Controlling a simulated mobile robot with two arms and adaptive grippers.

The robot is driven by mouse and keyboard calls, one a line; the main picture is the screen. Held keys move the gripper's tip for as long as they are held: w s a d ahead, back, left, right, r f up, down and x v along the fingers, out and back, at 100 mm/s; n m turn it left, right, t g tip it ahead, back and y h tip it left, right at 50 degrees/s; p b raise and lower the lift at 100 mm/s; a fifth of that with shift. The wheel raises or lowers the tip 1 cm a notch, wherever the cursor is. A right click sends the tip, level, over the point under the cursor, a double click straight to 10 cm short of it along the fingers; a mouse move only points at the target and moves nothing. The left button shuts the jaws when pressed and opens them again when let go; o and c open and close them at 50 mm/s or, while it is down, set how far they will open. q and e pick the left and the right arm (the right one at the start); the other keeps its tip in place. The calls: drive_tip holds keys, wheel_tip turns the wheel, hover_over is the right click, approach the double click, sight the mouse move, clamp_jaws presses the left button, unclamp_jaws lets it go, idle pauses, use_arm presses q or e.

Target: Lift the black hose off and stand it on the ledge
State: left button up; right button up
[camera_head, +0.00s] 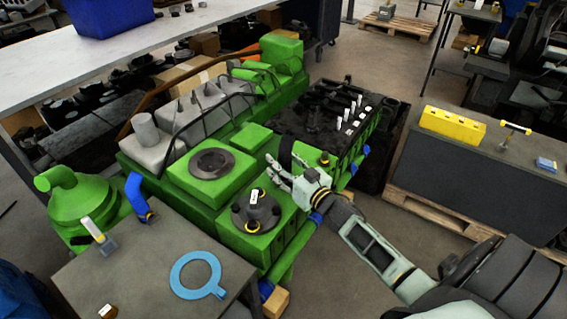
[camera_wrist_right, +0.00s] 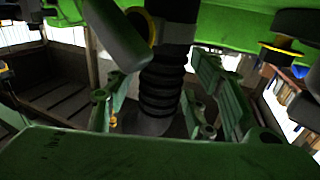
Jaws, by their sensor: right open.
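The black hose (camera_head: 286,152) stands on the green engine, just behind my right gripper (camera_head: 272,172) in the head view. Part of it is hidden by the hand. In the right wrist view the hose (camera_wrist_right: 163,78) is upright, ribbed and dark, with its upper end near a green surface. The open fingers of my right gripper (camera_wrist_right: 163,100) show on either side of it. I cannot tell whether they touch it. The green engine (camera_head: 249,170) lies below the hand. My left gripper is not in view.
A dark block (camera_head: 470,172) on a pallet stands to the right, with a yellow part (camera_head: 452,125) and a blue part (camera_head: 545,164) on its top. A grey table (camera_head: 135,265) at front left carries a light-blue ring (camera_head: 178,276). Open floor lies between engine and block.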

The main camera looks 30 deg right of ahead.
drive_tip(key=shift+s+f, duration=0.1)
drive_tip(key=s, duration=1.1)
drive_tip(key=shift+s+d, duration=0.35)
drive_tip(key=shift+s, duration=0.05)
